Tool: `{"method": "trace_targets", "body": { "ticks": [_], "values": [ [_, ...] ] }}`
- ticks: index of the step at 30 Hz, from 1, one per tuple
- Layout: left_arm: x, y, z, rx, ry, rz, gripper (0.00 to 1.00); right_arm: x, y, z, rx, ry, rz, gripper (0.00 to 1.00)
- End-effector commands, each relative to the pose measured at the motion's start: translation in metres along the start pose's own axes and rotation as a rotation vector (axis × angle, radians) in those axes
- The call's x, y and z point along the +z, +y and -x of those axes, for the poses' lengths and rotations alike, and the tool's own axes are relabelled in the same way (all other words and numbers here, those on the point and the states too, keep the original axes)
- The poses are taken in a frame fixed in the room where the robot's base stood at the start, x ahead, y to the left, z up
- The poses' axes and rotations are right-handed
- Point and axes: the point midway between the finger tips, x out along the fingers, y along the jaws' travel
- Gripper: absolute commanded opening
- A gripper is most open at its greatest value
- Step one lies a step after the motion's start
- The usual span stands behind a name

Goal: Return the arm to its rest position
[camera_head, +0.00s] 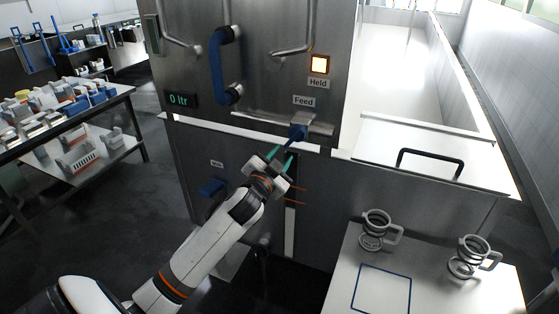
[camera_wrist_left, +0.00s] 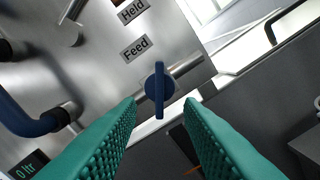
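My left gripper (camera_head: 281,161) is in front of the steel press cabinet, just below a blue feed knob (camera_head: 298,131). Its green fingers are apart with nothing between them. In the left wrist view the same gripper (camera_wrist_left: 160,105) shows both fingers spread, and the blue knob (camera_wrist_left: 159,88) lies ahead of the gap between them. I cannot tell exactly how far the fingertips are from the knob. The knob's bar stands about upright in the wrist view, under the "Feed" label (camera_wrist_left: 136,47). My right gripper shows in neither view.
A lit orange "Held" lamp (camera_head: 319,64), a "0 ltr" display (camera_head: 181,99) and a blue handle (camera_head: 216,66) are on the cabinet. A white table (camera_head: 432,299) at lower right bears two ringed, handled items (camera_head: 376,230). A cluttered bench (camera_head: 128,92) stands left. Dark floor lies between.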

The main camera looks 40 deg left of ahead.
Motion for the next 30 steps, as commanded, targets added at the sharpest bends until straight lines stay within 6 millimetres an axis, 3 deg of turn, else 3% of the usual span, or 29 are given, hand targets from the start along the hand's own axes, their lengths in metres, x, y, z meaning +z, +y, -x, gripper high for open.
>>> {"method": "trace_targets", "body": {
  "ticks": [17,20,23,26,30],
  "values": [
    [0.0,0.0,0.003,0.0,0.0,0.0,0.34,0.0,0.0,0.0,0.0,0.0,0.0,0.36],
    [-0.007,-0.005,0.003,-0.008,0.014,0.002,0.34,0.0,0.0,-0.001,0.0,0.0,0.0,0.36],
    [-0.035,-0.023,0.001,-0.041,0.066,0.01,0.34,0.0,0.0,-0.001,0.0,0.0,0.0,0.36],
    [-0.087,-0.058,0.004,-0.102,0.162,0.026,0.34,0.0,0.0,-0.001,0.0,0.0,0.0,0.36],
    [-0.173,-0.12,0.025,-0.205,0.322,0.055,0.34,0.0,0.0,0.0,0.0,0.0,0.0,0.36]
  ]
}}
